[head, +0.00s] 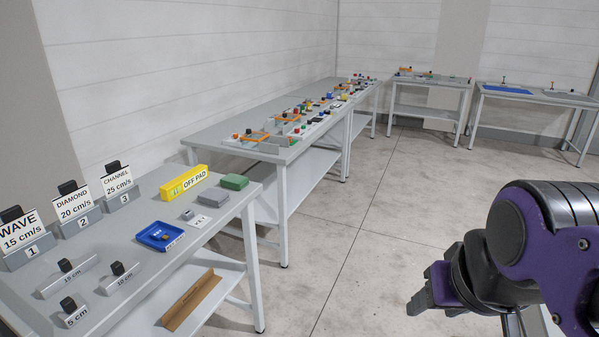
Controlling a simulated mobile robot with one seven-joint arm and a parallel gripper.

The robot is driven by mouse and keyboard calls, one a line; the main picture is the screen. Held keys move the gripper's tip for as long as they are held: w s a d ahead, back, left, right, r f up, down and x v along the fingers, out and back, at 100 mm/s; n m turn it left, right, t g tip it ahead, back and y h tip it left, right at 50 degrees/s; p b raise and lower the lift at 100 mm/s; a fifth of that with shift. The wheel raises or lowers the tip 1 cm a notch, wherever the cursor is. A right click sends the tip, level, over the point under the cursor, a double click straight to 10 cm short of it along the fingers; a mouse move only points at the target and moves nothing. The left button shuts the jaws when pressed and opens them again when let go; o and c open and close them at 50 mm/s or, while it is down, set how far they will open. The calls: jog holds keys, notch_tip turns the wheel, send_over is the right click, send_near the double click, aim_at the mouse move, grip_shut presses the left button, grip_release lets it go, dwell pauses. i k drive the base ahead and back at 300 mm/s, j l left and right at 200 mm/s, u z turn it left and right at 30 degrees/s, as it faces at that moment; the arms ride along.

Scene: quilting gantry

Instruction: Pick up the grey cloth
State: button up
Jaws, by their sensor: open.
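A folded grey cloth (213,199) lies flat on the near grey table (150,207), close to its right edge. A similar folded green cloth (234,181) lies just behind it and to the right. My gripper (419,303) is at the lower right, out over the floor and well to the right of the near table. It is open and seen from the side, with nothing visible in it. The gap between its fingers is hard to make out.
A yellow "OFF PAD" block (183,182) stands left of the grey cloth, and a blue tray (160,236) lies in front. Labelled stands (75,210) line the left. A brown angled strip (191,299) lies on the lower shelf. Floor (340,235) between table and gripper is clear.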

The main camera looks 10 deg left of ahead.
aim_at(212, 197)
jog(key=i+l+u, duration=0.2)
jog(key=i, duration=0.35)
jog(key=i+u, duration=0.15)
jog(key=i, duration=0.35)
jog(key=i+u, duration=0.2)
jog(key=u, duration=0.15)
jog(key=i+l+u, duration=0.15)
jog(key=u, duration=0.25)
jog(key=i+l+u, duration=0.15)
jog(key=u, duration=0.2)
jog(key=i, duration=0.1)
